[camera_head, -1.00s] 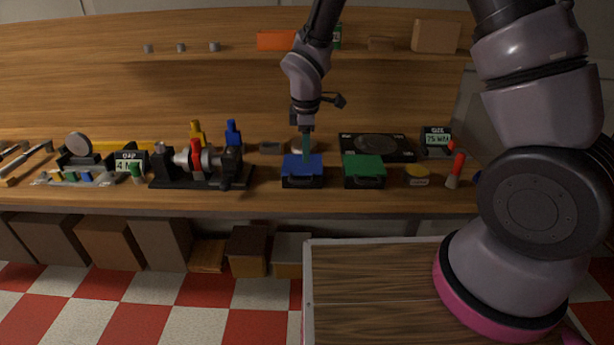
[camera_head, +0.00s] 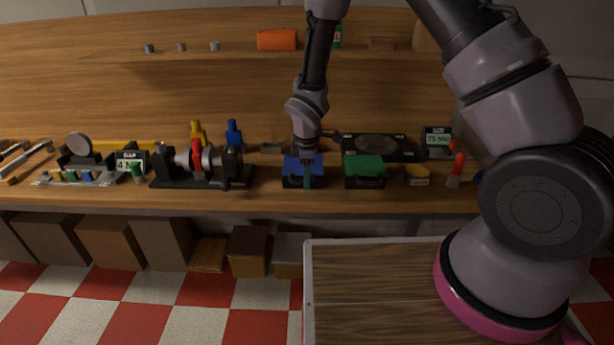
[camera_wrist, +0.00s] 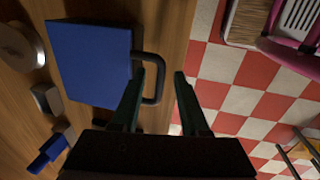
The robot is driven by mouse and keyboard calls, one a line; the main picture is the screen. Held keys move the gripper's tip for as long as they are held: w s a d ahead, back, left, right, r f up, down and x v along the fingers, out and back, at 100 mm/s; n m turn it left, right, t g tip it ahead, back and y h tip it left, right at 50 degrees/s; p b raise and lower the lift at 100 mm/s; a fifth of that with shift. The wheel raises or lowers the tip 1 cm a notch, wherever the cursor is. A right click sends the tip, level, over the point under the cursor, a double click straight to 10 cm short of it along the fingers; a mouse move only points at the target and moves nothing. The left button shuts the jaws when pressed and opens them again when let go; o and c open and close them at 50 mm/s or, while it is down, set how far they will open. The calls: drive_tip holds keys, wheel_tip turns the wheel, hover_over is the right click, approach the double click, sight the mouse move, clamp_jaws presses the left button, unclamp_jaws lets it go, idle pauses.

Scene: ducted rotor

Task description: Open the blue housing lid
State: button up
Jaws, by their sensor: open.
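The blue housing lid (camera_head: 292,163) is on a dark box on the bench, and it appears closed. In the wrist view the blue lid (camera_wrist: 88,62) lies left of my gripper, with a dark loop handle (camera_wrist: 156,80) on the edge facing me.
A green-lidded box (camera_head: 364,165) stands close on the right. A black rotor fixture (camera_head: 200,168) is to the left. A dark plate with a disc (camera_head: 377,146) lies behind. The bench's front edge (camera_head: 400,201) is just in front of the boxes.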

clamp_jaws()
idle(1.3)
